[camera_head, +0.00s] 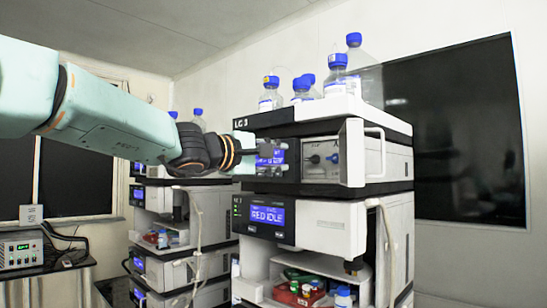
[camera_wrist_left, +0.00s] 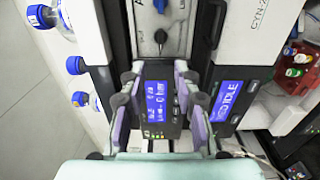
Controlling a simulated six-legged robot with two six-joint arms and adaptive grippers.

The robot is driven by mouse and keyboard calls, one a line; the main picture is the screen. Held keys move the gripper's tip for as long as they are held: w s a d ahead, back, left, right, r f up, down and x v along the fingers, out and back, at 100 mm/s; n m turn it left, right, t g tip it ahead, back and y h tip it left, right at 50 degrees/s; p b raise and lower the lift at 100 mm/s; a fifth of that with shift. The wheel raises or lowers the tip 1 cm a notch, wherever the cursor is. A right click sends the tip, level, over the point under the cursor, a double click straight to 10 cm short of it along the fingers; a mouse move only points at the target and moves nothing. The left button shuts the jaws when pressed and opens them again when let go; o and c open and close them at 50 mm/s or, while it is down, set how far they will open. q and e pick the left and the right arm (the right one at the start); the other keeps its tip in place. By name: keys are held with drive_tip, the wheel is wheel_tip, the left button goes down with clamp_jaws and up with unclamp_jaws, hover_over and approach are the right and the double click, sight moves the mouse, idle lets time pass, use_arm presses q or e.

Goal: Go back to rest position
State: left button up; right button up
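My left gripper (camera_head: 270,157) is in front of the upper module of the LC 3 instrument stack (camera_head: 372,165), at its blue display (camera_head: 279,158). In the left wrist view my left gripper (camera_wrist_left: 158,108) is open, with one finger on each side of the lit display panel (camera_wrist_left: 158,100). A strip of the panel's dark casing shows between the fingers; whether a fingertip touches it is hard to tell. My right gripper is in neither view.
Bottles with blue caps (camera_head: 337,76) stand on top of the stack. Below is a module with a display reading IDLE (camera_head: 267,212) and an open bay with a red tray (camera_head: 296,296). A second stack (camera_head: 170,266) stands behind at left. A dark wall screen (camera_head: 455,135) is at right.

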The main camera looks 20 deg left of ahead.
use_arm(q)
drive_tip(key=shift+s+a, duration=0.1)
drive_tip(key=shift+s, duration=0.35)
drive_tip(key=shift+w, duration=0.1)
